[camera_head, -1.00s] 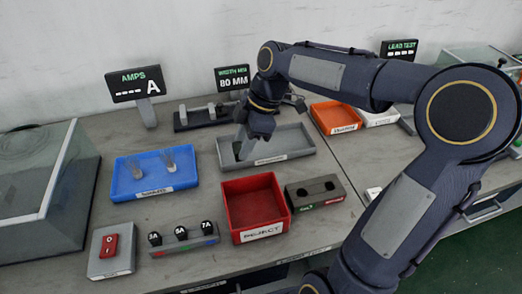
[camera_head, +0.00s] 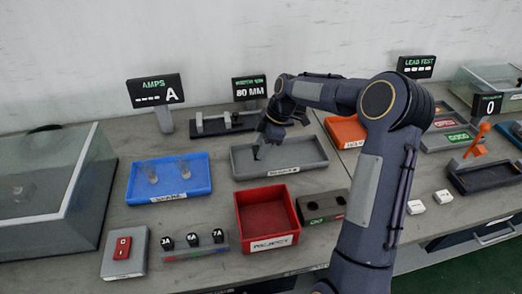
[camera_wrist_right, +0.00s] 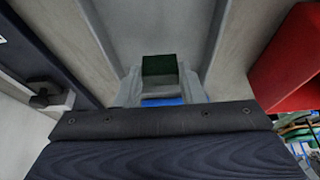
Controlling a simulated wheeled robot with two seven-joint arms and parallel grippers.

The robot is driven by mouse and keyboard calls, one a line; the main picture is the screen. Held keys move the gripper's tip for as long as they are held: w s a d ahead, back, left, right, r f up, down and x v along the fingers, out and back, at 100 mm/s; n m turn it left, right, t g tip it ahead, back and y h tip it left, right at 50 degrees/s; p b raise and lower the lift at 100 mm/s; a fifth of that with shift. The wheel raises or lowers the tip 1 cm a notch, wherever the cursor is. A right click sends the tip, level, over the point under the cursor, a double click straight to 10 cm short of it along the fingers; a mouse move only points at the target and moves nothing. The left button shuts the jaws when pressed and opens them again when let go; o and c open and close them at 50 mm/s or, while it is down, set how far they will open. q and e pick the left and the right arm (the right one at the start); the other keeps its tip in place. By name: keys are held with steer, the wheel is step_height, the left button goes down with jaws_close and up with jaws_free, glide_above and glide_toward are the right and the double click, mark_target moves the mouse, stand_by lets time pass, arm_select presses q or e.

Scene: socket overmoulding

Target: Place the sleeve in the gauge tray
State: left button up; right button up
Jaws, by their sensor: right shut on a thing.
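The gauge tray appears to be the shallow grey tray (camera_head: 310,160) at the middle of the bench; its label is too small to read surely. My right gripper (camera_head: 258,150) reaches into the left part of this tray from above. In the right wrist view it is shut on a pale, see-through piece (camera_wrist_right: 133,88), which looks like the sleeve. A dark green block shows at its jaws. The sleeve is mostly hidden in the head view, and I cannot tell whether it touches the tray floor. My left gripper is not in view.
A blue tray (camera_head: 140,188) with two clear sleeves stands left of the grey tray. An orange tray (camera_head: 343,133) lies to the right.

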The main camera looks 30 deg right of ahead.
steer(key=shift+f, duration=1.05)
steer(key=o, duration=1)
steer(key=shift+f, duration=0.1)
steer(key=shift+o, duration=0.2)
